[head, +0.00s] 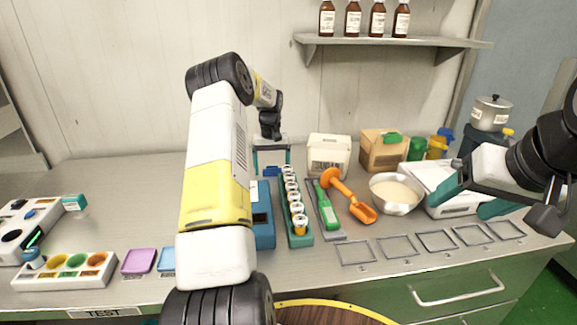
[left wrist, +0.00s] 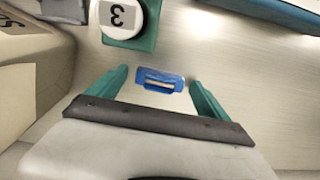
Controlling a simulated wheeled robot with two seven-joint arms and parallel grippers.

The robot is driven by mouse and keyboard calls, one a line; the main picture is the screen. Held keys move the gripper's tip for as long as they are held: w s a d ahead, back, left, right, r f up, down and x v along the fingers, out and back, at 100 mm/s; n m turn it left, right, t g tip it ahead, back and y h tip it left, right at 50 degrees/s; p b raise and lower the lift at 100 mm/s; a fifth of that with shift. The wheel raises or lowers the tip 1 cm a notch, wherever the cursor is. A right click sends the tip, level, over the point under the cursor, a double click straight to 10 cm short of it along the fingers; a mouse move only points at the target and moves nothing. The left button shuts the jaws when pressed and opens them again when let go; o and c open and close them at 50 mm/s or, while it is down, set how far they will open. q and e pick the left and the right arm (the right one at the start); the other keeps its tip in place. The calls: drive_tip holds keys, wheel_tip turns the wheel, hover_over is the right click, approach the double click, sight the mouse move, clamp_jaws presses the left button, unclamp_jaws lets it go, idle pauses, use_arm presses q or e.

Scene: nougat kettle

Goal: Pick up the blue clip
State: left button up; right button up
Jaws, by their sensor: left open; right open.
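The blue clip (left wrist: 160,80) lies on the pale work surface in the left wrist view, between the two teal fingers of my left gripper (left wrist: 158,77). The fingers are apart, with a gap on each side of the clip. In the head view the clip (head: 271,171) shows as a small blue patch below my left gripper (head: 270,163), behind the rack of vials. My right gripper (head: 464,206) is open at the right, in front of a white box, far from the clip.
A green rack of vials (head: 302,236) stands just in front of the clip; one numbered cap (left wrist: 122,16) shows close by. A blue case (head: 263,232) is left of the rack. A white box (head: 329,155) stands to the right. Bare counter lies behind the clip.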

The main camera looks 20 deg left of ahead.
use_arm(q)
drive_tip(key=shift+c, duration=0.2)
drive_tip(key=c, duration=1.4)
